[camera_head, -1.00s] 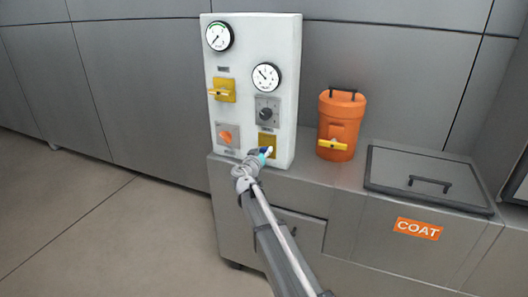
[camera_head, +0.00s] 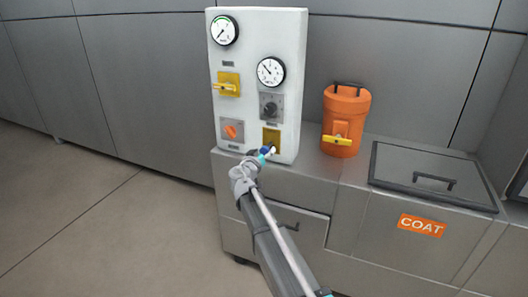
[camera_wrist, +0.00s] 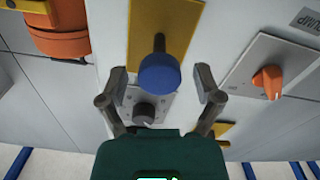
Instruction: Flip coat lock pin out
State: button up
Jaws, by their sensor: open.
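The lock pin is a blue round knob (camera_wrist: 160,73) on a dark stem, standing out from a yellow plate (camera_wrist: 165,18) in the wrist view. In the head view the yellow plate (camera_head: 271,137) is low on the right of the white panel (camera_head: 256,40); the pin is small there and partly hidden by my gripper. My gripper (camera_head: 266,153) is in front of that plate. In the wrist view my gripper (camera_wrist: 162,82) is open, one finger on each side of the blue knob, with gaps on both sides. The orange COAT label (camera_head: 422,226) is on the cabinet at right.
The panel also carries two gauges, a yellow switch (camera_head: 227,84), a black knob (camera_head: 269,105) and an orange knob (camera_head: 232,131). An orange canister (camera_head: 346,115) stands right of the panel. A lidded bin (camera_head: 434,176) is farther right. Floor is clear at left.

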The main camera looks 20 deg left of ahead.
jog(key=s, duration=1.2)
dwell(0.3)
jog(key=shift+d, duration=0.1)
dwell(0.3)
jog(key=w+d+f+m+g+h, duration=0.1)
jog(key=d+f+g+h, duration=0.2)
jog(key=d, duration=0.8)
jog(key=w+d+f+m+g+h, duration=0.1)
jog(key=w+d+f+m+g, duration=0.2)
jog(key=d, duration=0.9)
jog(key=d+f+g+h, duration=0.25)
jog(key=d+f, duration=0.25)
jog(key=d, duration=0.6)
jog(key=s+d+f+g+y, duration=0.3)
jog(key=s+d+f+g, duration=0.15)
jog(key=s+d, duration=0.45)
jog(key=s+d+f+g+y, duration=0.3)
jog(key=s+d+g, duration=0.25)
jog(key=d, duration=0.55)
notch_tip(320, 180, up, 21)
jog(key=p, duration=2)
jog(key=shift+s+a+n+p, duration=0.15)
jog(key=shift+s+n+p, duration=0.25)
jog(key=shift+s, duration=0.05)
jog(key=shift+f+t, duration=0.15)
jog(key=shift+t, duration=0.1)
